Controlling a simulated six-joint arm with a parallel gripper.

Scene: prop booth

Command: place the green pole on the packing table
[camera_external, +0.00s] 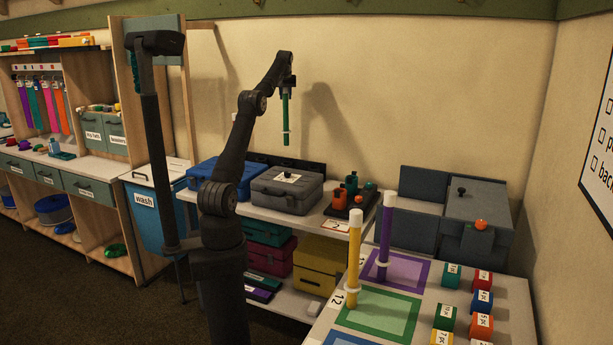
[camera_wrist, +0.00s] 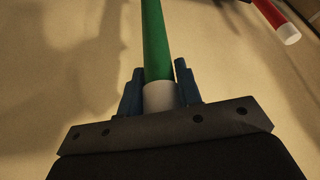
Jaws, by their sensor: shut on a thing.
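My gripper (camera_external: 287,86) is raised in front of the back wall, shut on the green pole (camera_external: 286,120). The pole hangs roughly upright below it, clear of every surface. In the wrist view the green pole (camera_wrist: 155,42) stands between the two blue fingers (camera_wrist: 158,92), held at its white end. A pale table (camera_external: 515,305) at lower right, which may be the packing table, has coloured square mats. A yellow pole (camera_external: 353,250) and a purple pole (camera_external: 385,238) stand upright on it. No name on this table is readable.
Several small labelled coloured blocks (camera_external: 450,276) cover the table's right part. A green-bordered mat (camera_external: 385,312) has bare space. A shelf behind holds a grey case (camera_external: 287,190), a blue case (camera_external: 215,172) and small bottles. A red pole with a white end (camera_wrist: 272,14) shows in the wrist view.

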